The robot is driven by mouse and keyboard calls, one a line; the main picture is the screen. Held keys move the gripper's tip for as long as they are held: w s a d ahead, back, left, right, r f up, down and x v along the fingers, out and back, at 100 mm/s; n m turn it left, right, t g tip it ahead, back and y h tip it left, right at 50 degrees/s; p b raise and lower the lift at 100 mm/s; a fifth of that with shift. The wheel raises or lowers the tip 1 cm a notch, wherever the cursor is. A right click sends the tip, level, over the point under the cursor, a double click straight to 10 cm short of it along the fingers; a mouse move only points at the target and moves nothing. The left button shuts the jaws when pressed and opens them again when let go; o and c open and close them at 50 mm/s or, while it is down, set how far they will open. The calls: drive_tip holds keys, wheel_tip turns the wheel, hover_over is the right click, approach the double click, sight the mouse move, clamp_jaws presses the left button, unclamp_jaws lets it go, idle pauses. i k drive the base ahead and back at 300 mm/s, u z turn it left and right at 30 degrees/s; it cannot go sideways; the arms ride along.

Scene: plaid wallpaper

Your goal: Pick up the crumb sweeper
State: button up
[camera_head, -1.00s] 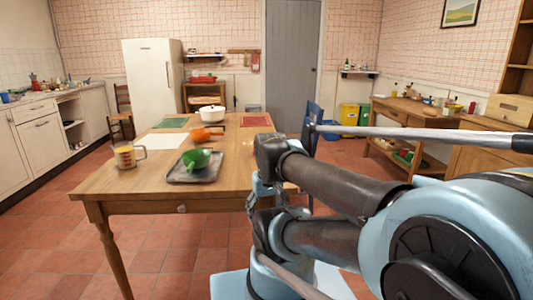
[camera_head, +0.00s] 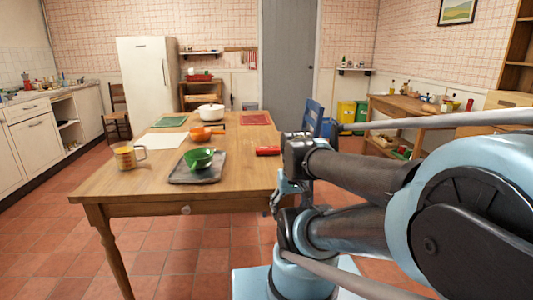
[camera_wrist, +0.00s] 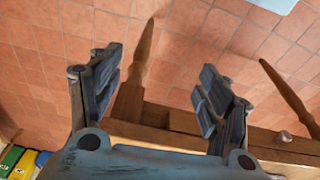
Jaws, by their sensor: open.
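A small red object (camera_head: 267,150), which looks like the crumb sweeper, lies on the right side of the wooden table (camera_head: 120,185) in the head view. My arm stands close to its right. My gripper (camera_wrist: 160,82) is open and empty in the wrist view, with the floor and table legs beyond its fingers. In the head view my gripper (camera_head: 287,195) is at the table's right front corner, partly hidden by my arm. The red object does not show in the wrist view.
The table's front strip is clear.

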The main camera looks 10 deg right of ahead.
sight(266, 150)
drive_tip(key=z, duration=0.2)
drive_tip(key=k, duration=0.45)
drive_tip(key=z, duration=0.55)
drive_tip(key=k, duration=0.85)
drive_tip(key=z, duration=0.45)
drive_tip(key=i, duration=1)
drive_tip(key=u, duration=0.3)
drive_tip(key=i, duration=1.1)
drive_tip(key=u, duration=0.35)
